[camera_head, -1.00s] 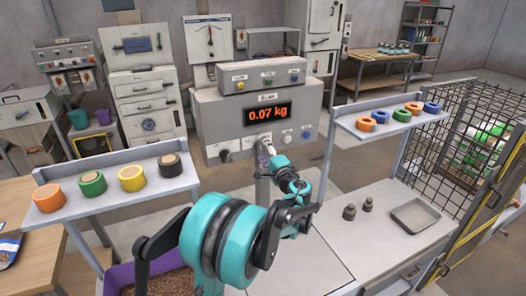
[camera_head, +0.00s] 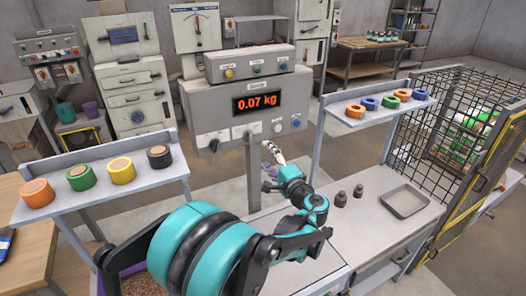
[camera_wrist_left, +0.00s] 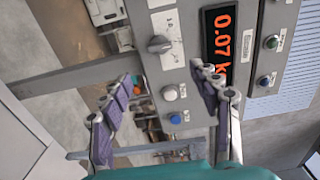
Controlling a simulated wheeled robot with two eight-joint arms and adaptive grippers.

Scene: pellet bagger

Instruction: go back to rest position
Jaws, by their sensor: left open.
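My left gripper (camera_head: 272,154) is open, just below the grey control box (camera_head: 205,110) in the head view. In the left wrist view my left gripper (camera_wrist_left: 166,80) shows two spread purple-padded fingers with nothing between them. Beyond the fingers is the box face with a dark knob (camera_wrist_left: 159,45), a pale button (camera_wrist_left: 170,92) and a blue button (camera_wrist_left: 175,118). The gripper looks clear of the panel. The display (camera_head: 260,102) reads 0.07 kg. My right gripper is not in view.
A left shelf (camera_head: 105,196) holds several coloured rolls; a right shelf (camera_head: 345,123) holds several rings. Two dark weights (camera_head: 340,199) and a grey tray (camera_head: 404,201) stand on the right bench. A wire cage (camera_head: 425,115) and yellow-framed gate (camera_head: 480,180) bound the right side.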

